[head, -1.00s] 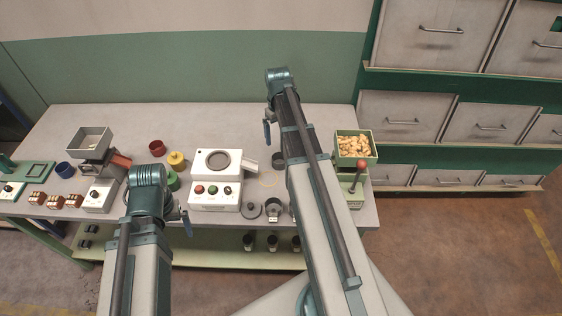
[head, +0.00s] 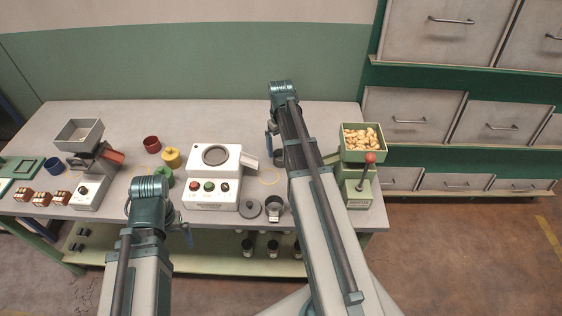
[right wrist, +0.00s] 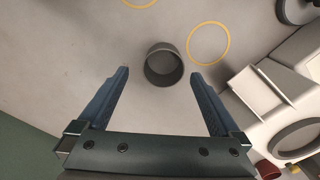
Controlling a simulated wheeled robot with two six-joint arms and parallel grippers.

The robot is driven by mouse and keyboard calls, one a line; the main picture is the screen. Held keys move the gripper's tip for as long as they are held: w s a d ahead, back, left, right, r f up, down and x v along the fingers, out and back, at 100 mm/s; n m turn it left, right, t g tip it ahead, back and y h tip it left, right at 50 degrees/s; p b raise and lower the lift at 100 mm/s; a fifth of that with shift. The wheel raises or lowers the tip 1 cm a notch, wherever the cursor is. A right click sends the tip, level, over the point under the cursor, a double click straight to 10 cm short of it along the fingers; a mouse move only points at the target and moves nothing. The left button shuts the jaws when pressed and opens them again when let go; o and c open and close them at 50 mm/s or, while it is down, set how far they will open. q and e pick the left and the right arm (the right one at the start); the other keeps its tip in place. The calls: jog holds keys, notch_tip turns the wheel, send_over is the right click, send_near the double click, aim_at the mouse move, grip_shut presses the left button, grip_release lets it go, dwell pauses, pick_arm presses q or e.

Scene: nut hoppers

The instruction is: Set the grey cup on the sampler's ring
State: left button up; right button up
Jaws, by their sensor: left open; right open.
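The grey cup (right wrist: 163,66) stands on the bench, its dark open mouth visible in the right wrist view. My right gripper (right wrist: 159,75) is open, its two fingers apart on either side of the cup's near side, not visibly touching it. In the head view the cup (head: 279,156) is partly hidden by my right arm, with the right gripper (head: 271,143) beside it. A thin yellow ring (head: 268,176) lies flat and empty near the white machine's spout; it also shows in the right wrist view (right wrist: 208,44). My left gripper (head: 187,236) is open and empty at the bench's front.
The white machine (head: 212,190) with buttons stands left of the ring. A grey lid (head: 249,207) and a metal cup (head: 273,212) are near the front edge. A green nut hopper (head: 362,142) with a red-knobbed lever stands right. Another yellow ring (right wrist: 138,2) is partly cut off.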

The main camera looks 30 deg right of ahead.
aim_at(281, 155)
jog(key=f+b, duration=0.4)
jog(key=f, duration=0.1)
jog(key=shift+s+a, duration=0.15)
jog(key=shift+a, duration=0.05)
jog(key=shift+r, duration=0.1)
jog(key=c, duration=1.3)
jog(key=shift+r, duration=0.1)
